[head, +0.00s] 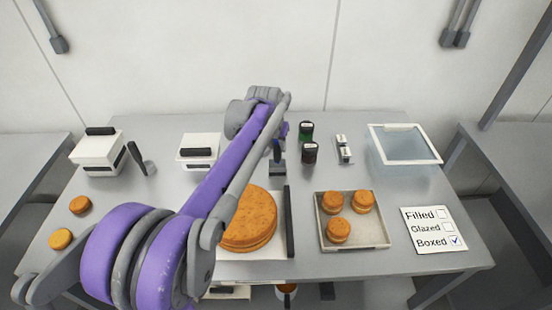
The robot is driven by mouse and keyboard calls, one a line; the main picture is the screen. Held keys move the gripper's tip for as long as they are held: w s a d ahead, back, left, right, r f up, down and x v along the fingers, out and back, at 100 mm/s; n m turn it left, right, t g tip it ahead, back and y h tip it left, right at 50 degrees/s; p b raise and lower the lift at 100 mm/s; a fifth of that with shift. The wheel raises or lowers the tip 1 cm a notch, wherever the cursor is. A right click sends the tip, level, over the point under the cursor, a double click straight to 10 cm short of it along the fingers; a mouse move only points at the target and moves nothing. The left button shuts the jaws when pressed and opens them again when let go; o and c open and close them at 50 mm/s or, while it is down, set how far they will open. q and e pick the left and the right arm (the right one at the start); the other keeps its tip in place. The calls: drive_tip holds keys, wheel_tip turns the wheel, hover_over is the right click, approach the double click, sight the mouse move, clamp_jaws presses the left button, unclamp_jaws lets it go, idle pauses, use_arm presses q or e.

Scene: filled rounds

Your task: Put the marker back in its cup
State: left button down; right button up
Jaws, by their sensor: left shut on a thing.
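My left gripper (279,134) is beyond the middle of the table, partly hidden behind its own purple and grey arm. It is shut on the marker (277,153), a small dark upright stick below the fingers. A dark grey block-like cup (278,170) stands directly under the marker. The marker's lower end meets the cup in the picture; I cannot tell whether it is inside or just above or behind the rim. My right gripper is not in view.
Two dark jars (309,153) stand just right of the cup. A clear tray (405,146), a tray of filled rounds (376,238) and a checklist card (433,231) lie right. A large round cake (252,222) is in front. White boxes (97,152) stand left.

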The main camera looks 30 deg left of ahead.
sight(276, 152)
use_arm(q)
drive_tip(key=shift+f, duration=2.25)
drive_tip(key=shift+f, duration=0.2)
drive_tip(key=c, duration=0.7)
unclamp_jaws()
drive_tip(key=shift+o, duration=0.2)
drive_tip(key=shift+r, duration=0.15)
